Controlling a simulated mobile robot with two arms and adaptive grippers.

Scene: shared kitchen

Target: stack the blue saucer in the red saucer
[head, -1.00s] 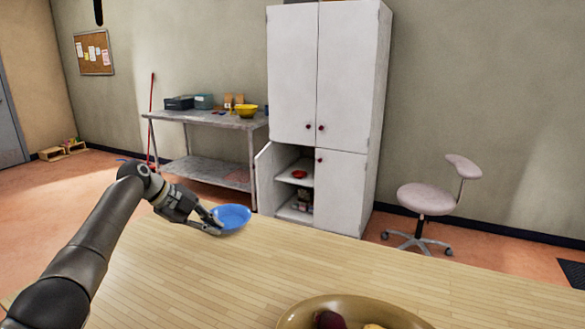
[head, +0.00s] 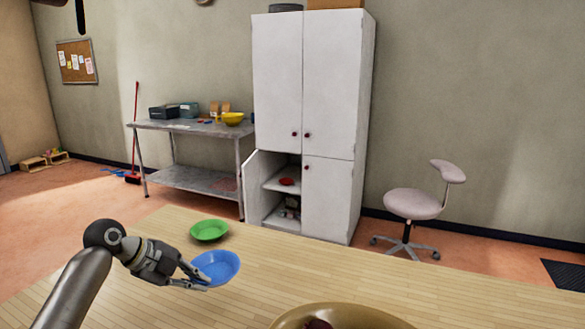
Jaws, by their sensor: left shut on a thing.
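The blue saucer (head: 218,267) is in my left gripper (head: 203,277), which is shut on its near left rim. The saucer is held over the wooden table and slightly tilted; I cannot tell how high. A small red dish (head: 287,181), likely the red saucer, sits on a shelf inside the open lower part of the white cabinet, well beyond the table. My right gripper is out of view.
A green saucer (head: 209,230) lies on the wooden table (head: 330,275) just behind the blue one. A large tan bowl (head: 340,317) stands at the front. The cabinet's lower left door (head: 262,187) is open. A metal side table (head: 190,128) and a stool (head: 412,204) stand beyond.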

